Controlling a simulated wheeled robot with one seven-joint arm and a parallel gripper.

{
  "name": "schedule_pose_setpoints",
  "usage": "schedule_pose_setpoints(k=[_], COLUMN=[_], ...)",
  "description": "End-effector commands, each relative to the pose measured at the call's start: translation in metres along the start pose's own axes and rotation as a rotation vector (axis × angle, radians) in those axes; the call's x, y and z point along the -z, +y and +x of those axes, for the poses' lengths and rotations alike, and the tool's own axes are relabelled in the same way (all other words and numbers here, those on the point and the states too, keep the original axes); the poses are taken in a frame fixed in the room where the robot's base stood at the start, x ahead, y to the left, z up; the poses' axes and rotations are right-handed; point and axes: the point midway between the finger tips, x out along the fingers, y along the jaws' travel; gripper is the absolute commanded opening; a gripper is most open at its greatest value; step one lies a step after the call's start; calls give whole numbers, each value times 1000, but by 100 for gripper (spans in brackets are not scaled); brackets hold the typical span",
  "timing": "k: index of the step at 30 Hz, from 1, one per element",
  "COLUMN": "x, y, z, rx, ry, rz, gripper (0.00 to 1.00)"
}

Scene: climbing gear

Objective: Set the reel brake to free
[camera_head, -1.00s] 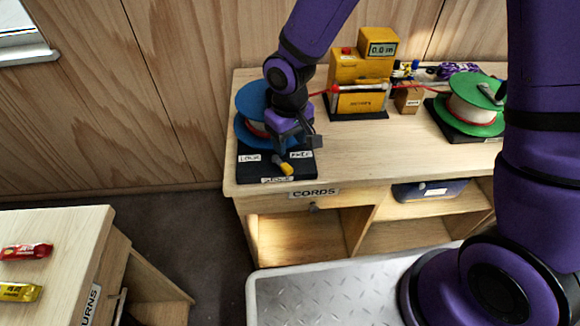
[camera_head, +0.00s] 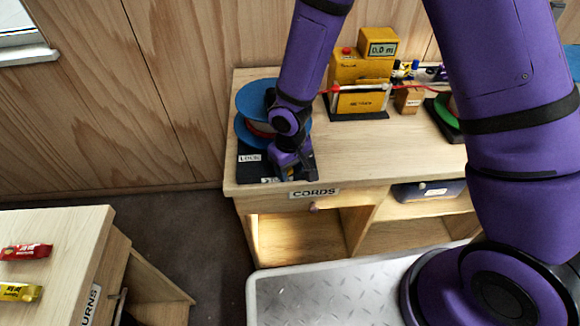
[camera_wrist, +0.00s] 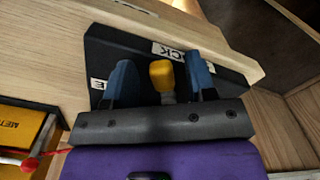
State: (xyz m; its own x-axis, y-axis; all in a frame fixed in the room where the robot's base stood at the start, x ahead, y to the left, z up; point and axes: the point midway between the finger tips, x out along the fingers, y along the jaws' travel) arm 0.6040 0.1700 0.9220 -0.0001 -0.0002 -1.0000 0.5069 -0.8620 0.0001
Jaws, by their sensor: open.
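The reel brake's yellow lever knob (camera_wrist: 162,75) stands between my two blue-grey fingers in the wrist view, with a gap visible on both sides. My gripper (camera_wrist: 161,80) is open around it. The lever points toward a front label (camera_wrist: 172,50) whose visible end reads "CK". Part of another label (camera_wrist: 98,84), ending in "E", shows beside the left finger. In the head view my gripper (camera_head: 291,172) is low over the black brake base (camera_head: 246,172) and hides the lever and the FREE label. The blue reel (camera_head: 254,98) stands behind.
The yellow meter (camera_head: 358,100) stands right of the blue reel, with a red cord running from it. A small cardboard box (camera_head: 408,98) and a green reel (camera_head: 444,112) stand farther right. The bench top (camera_head: 400,150) in front of the meter is clear.

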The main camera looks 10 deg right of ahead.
Motion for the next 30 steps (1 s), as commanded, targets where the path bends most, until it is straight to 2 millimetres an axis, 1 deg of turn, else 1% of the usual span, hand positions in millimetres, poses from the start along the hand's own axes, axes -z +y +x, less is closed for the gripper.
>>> schedule_pose_setpoints(k=[2,3,5,6,9,14,21,24,30], x=[0,0,0,0,0,0,1,2,2], y=[0,0,0,0,0,1,12,14,15], z=[0,0,0,0,0,0,0,-1,-1], rx=[0,0,0,0,0,0,1,1,0], ry=[0,0,0,0,0,0,1,1,1], rz=[0,0,0,0,0,-17,-178,-221,-237], gripper=[51,46,33,24,2,2,2,2,2])
